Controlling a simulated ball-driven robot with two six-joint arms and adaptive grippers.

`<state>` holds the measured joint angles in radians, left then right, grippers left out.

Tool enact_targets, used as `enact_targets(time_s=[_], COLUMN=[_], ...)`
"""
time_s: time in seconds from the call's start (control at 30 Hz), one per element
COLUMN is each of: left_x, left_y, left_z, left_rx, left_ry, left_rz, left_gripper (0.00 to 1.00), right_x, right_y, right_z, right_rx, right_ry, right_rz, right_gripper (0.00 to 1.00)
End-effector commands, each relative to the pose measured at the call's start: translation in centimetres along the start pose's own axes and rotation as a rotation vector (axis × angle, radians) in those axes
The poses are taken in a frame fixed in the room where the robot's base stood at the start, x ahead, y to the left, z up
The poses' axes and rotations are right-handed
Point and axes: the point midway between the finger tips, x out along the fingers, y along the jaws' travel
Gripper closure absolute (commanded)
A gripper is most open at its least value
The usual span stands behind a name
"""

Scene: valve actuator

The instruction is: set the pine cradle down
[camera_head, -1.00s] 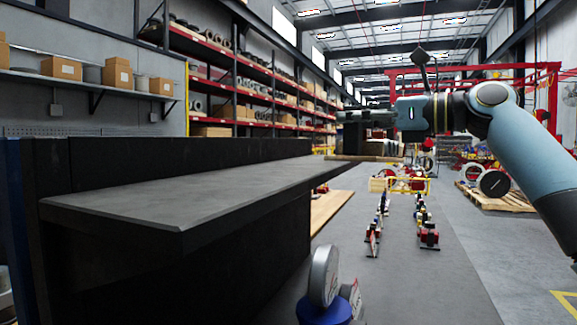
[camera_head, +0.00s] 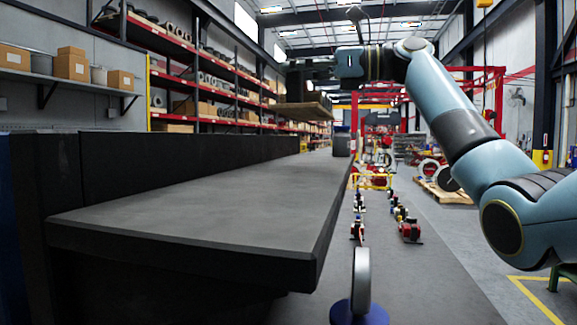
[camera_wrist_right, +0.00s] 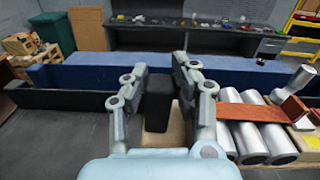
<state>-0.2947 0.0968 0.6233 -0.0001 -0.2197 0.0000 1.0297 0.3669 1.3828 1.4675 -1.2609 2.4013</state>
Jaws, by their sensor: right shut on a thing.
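The pine cradle (camera_head: 304,111) shows as a thin, pale wooden board in the head view, held up in the air. In that picture it appears above the far part of the dark bench top (camera_head: 215,205), with a visible gap beneath it. My right gripper (camera_head: 300,78) is above the board. In the right wrist view my right gripper (camera_wrist_right: 158,92) is closed around a dark upright block (camera_wrist_right: 157,108). Pale wood (camera_wrist_right: 177,128) shows beside the block, partly hidden by the fingers. My left gripper is in neither view.
A dark raised back panel (camera_head: 190,150) runs along the bench. A small grey bin (camera_head: 341,142) shows near its far end. The near bench top is bare. In the wrist view, grey cylinders (camera_wrist_right: 244,140) lie right of the gripper, with a red-brown plank (camera_wrist_right: 250,112) across them.

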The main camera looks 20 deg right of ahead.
Motion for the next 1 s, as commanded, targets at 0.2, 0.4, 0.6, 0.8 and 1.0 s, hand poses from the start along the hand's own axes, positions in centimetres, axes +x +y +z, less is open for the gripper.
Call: enact_targets(time_s=[0.2,0.4,0.6,0.8,1.0], left_x=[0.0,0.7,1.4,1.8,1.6], left_y=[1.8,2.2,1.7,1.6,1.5], left_z=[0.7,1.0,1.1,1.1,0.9], left_rx=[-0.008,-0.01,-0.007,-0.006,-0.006], left_ry=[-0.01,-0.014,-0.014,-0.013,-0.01], left_rz=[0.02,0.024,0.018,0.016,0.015], left_gripper=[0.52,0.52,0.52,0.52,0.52], right_x=[-2.0,-7.8,-11.1,-11.9,-11.8], right_y=[2.0,6.7,12.7,14.7,14.2], right_z=[4.8,6.8,4.8,2.1,0.6], right_rx=[-0.022,-0.028,-0.029,-0.031,-0.035], right_ry=[-0.005,0.004,0.008,0.003,-0.003], right_rz=[0.012,0.023,0.056,0.055,0.04], right_gripper=[1.0,1.0,1.0,1.0,1.0])
